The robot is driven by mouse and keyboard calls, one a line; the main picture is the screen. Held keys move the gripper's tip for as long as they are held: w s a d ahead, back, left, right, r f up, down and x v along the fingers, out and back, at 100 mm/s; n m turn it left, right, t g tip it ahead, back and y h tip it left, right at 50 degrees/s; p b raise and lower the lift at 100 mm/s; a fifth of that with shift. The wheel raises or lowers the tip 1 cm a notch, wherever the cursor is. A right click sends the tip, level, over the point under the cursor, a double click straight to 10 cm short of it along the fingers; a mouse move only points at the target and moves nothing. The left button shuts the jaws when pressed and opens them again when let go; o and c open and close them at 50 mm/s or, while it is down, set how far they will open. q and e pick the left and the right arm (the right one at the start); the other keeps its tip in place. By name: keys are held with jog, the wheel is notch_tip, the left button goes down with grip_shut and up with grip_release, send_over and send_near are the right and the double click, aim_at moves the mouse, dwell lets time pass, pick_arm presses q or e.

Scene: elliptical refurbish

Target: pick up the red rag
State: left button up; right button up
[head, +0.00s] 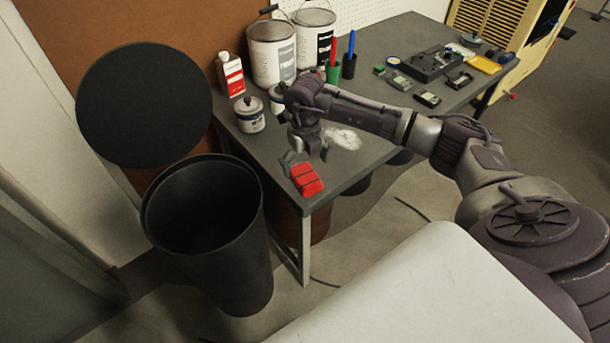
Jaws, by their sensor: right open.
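The red rag (308,180) lies on the grey table (366,176) near its front left corner, looking like a small folded bundle. My right gripper (306,158) is open and points down just behind the rag, with its fingers close to the rag's far edge. I cannot tell whether a finger touches the rag. My left gripper is not in view.
A black open bin (160,215) stands left of the table, its round lid (145,105) behind it. Small cans (249,114), a red-white bottle (231,75) and paint buckets (272,55) stand behind the gripper. Electronic parts (432,63) lie farther right.

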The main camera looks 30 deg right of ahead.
aim_at(305, 174)
notch_tip(305, 174, down, 4)
jog(key=shift+w+r, duration=0.1)
jog(key=shift+r, duration=0.05)
jog(key=c, duration=1.2)
jog(key=shift+r, duration=0.1)
jog(key=shift+r, duration=0.6)
notch_tip(305, 174, up, 3)
jog(key=shift+w+f, duration=0.1)
jog(key=shift+f, duration=0.1)
jog(key=s+r, duration=0.2)
jog(key=s, duration=0.2)
jog(key=s+r, duration=0.2)
jog(key=s, duration=0.2)
jog(key=s+r+b, duration=0.1)
jog(key=s+r, duration=0.2)
jog(key=s, duration=0.1)
jog(key=shift+a, duration=0.2)
